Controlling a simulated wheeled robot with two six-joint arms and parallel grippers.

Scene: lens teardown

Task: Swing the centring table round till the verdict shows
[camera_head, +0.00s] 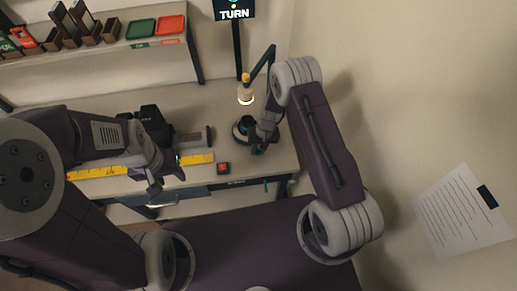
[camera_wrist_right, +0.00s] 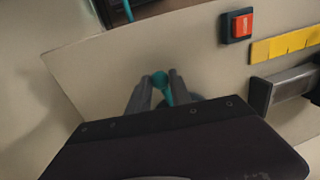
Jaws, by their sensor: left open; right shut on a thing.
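The centring table (camera_head: 240,130), a small round dark fixture with a teal part, stands at the right end of the bench. A black sign (camera_head: 234,14) above it reads "TURN". My right gripper (camera_head: 261,146) is at the fixture's right front side. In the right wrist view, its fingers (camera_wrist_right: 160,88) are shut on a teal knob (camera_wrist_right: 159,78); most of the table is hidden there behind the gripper. My left gripper (camera_head: 155,187) is open and empty near the front edge, by the yellow strip.
A red button (camera_head: 223,168) lies in front of the table. A lit lamp (camera_head: 246,98) hangs above it on a jointed arm. A yellow strip (camera_head: 96,173) and a black device (camera_head: 152,122) are to the left. Green (camera_head: 140,29) and red (camera_head: 171,25) trays sit on the shelf.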

